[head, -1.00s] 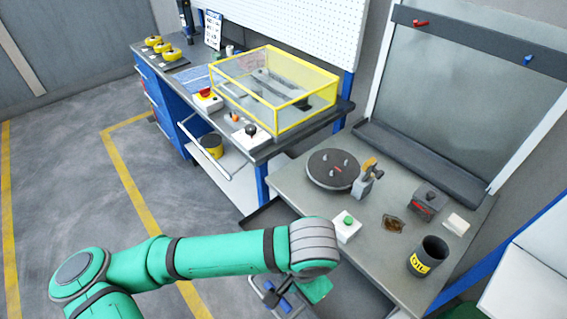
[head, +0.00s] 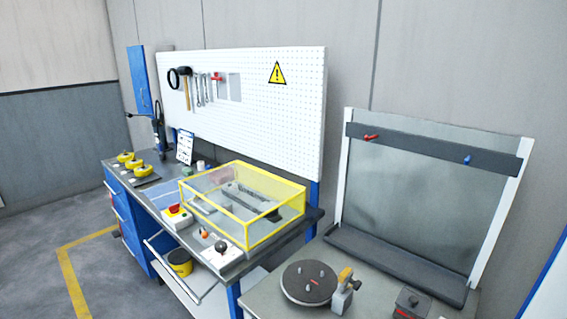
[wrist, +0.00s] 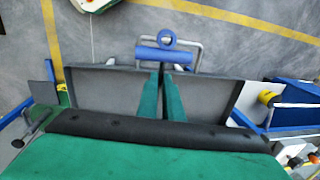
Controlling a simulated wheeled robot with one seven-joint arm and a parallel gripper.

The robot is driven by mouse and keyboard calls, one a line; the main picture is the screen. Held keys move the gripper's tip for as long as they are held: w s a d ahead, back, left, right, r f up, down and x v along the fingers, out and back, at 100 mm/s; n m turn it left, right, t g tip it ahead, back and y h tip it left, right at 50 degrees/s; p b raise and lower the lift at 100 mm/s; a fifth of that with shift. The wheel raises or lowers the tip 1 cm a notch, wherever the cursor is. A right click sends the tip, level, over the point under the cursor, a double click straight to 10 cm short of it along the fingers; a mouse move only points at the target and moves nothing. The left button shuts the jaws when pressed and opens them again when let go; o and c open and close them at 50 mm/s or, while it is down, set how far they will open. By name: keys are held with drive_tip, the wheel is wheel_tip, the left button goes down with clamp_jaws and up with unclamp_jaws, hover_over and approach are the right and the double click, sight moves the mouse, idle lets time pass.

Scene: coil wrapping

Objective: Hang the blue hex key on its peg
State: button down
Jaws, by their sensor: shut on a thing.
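The blue hex key (wrist: 155,54) is in the wrist view, at the tips of my gripper (wrist: 162,73). It has a blue bar, a blue ring above it and a bent grey rod around it. My green fingers are shut on it. A blue peg (head: 467,160) sticks out from the right part of the dark rail (head: 420,147) in the head view. A red peg (head: 371,137) is on the same rail to its left. My gripper and the hex key do not show in the head view now.
Below the rail is a bench with a round dark turntable (head: 311,283) and a dark block (head: 412,303). A yellow-framed clear box (head: 244,205) stands on the left bench. A pegboard (head: 290,115) with tools hangs behind. The space before the rail looks clear.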

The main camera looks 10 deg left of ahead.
drive_tip(key=w+d+f, duration=0.1)
drive_tip(key=w+f, duration=0.1)
drive_tip(key=w, duration=0.2)
drive_tip(key=w+d+f, duration=0.2)
drive_tip(key=w+f, duration=0.1)
drive_tip(key=w+d+f, duration=0.1)
drive_tip(key=w+f, duration=0.2)
drive_tip(key=w, duration=0.1)
drive_tip(key=shift+w+d+f, duration=0.1)
drive_tip(key=shift+w+d, duration=0.1)
drive_tip(key=shift+w, duration=0.1)
drive_tip(key=shift+w+d+f, duration=0.15)
drive_tip(key=shift+w+f, duration=0.3)
drive_tip(key=shift+f, duration=0.15)
drive_tip(key=shift+w+d+f, duration=0.1)
drive_tip(key=shift+w+f, duration=0.05)
drive_tip(key=shift+f, duration=0.65)
drive_tip(key=shift+w+f, duration=0.1)
drive_tip(key=shift+f, duration=0.7)
drive_tip(key=shift+f, duration=0.2)
drive_tip(key=c, duration=2.3)
unclamp_jaws()
drive_tip(key=o, duration=0.4)
